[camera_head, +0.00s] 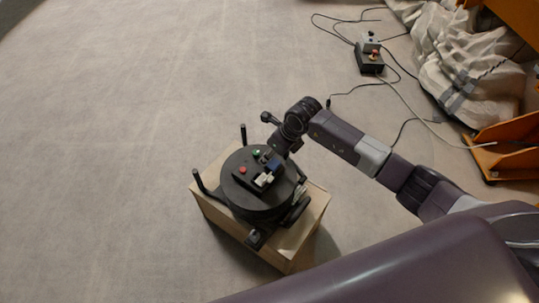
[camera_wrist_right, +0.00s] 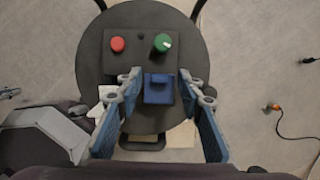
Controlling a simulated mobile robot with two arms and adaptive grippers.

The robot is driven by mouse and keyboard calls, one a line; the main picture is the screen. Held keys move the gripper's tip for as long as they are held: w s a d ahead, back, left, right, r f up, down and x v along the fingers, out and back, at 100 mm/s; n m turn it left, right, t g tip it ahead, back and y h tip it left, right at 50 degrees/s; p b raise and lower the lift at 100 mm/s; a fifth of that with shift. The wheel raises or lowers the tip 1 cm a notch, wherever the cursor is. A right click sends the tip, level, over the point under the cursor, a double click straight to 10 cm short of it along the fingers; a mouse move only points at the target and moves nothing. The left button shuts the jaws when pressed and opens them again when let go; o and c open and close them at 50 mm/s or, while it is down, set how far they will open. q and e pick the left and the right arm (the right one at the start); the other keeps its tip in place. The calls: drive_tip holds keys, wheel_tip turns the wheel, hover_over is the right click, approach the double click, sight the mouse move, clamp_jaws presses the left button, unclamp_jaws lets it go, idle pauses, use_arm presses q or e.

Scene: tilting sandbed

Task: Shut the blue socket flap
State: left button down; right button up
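The blue socket flap (camera_wrist_right: 159,90) is on a dark control box (camera_wrist_right: 190,45) that sits on a round black plate (camera_wrist_right: 92,62). In the head view the blue socket (camera_head: 275,164) lies at the box's right side, partly covered by my right gripper (camera_head: 274,157). In the right wrist view my right gripper (camera_wrist_right: 160,82) is open, with one finger on each side of the blue part. I cannot tell whether the fingers touch it, or how far the flap stands open. My left gripper is not in view.
The box also carries a red button (camera_wrist_right: 118,44), a green knob (camera_wrist_right: 162,43) and white switches (camera_head: 264,180). The plate rests on a wooden crate (camera_head: 298,238) with black upright handles (camera_head: 199,181). A cabled box (camera_head: 369,57) lies behind. The floor at left is clear.

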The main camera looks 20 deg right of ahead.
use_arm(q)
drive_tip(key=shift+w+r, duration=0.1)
use_arm(e)
drive_tip(key=shift+f, duration=0.2)
drive_tip(key=shift+c, duration=0.5)
clamp_jaws()
drive_tip(key=shift+w+a, duration=0.1)
